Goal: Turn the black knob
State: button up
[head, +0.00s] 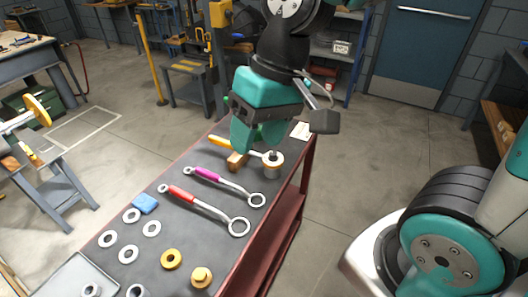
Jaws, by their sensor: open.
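My gripper (257,142), teal with a dark body, hangs over the far end of the dark-topped bench (178,225). Its fingers point down and are open. I cannot make out a black knob for certain. A small dark top (273,154) shows inside the pale ring end of the yellow-handled wrench, just to the right of the fingers. Whether this is the knob I cannot tell. The gripper hides the middle of this wrench.
The yellow-handled wrench (222,143) lies by a wooden block (237,161). Open floor (375,150) lies right of the bench.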

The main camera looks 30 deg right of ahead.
jog(key=w+d+f+m+h+p, duration=0.1)
jog(key=w+d+f+m, duration=0.1)
jog(key=w+d+m, duration=0.4)
jog(key=w+d+f+m+h, duration=0.1)
jog(key=w+d+f+m, duration=0.1)
jog(key=w+m, duration=0.5)
jog(key=m+h+p, duration=0.1)
jog(key=m, duration=0.5)
send_near(273, 153)
jog(key=f+p, duration=0.2)
jog(key=f, duration=0.2)
jog(key=f+p, duration=0.2)
jog(key=f, duration=0.3)
jog(key=shift+w+a+f+p, duration=0.1)
jog(key=shift+w+p, duration=0.1)
jog(key=shift+p, duration=0.2)
jog(key=shift+c, duration=0.3)
jog(key=c, duration=0.9)
